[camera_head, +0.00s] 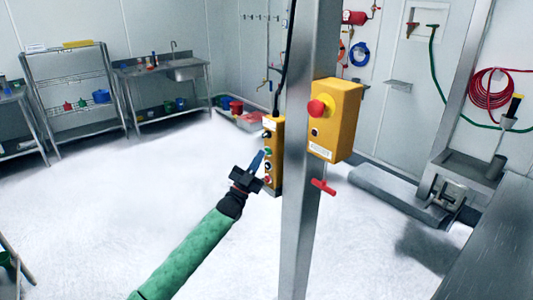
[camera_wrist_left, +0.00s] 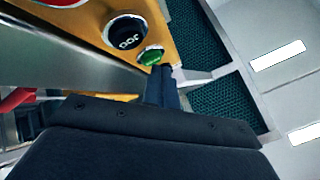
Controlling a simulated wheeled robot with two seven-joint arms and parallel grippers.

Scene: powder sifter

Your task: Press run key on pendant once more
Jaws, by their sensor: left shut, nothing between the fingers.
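The yellow pendant (camera_head: 278,180) hangs upright along the left side of a steel post, with a column of small round buttons on its face. My left gripper (camera_head: 261,154) reaches up to it from the lower left, shut and empty, its fingertips at the green button (camera_head: 268,152). In the left wrist view, the shut fingertips (camera_wrist_left: 162,70) are right beside the green button (camera_wrist_left: 151,55); I cannot tell whether they touch it. A black button (camera_wrist_left: 125,33) with white lettering sits beside the green one. My right gripper is not in view.
A steel post (camera_head: 301,220) stands just right of the pendant. It carries a yellow box (camera_head: 345,105) with a red mushroom button (camera_head: 317,109), and a red handle (camera_head: 323,187) shows below. Shelving (camera_head: 75,95) and a sink bench (camera_head: 165,85) stand far back left. The white floor between is clear.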

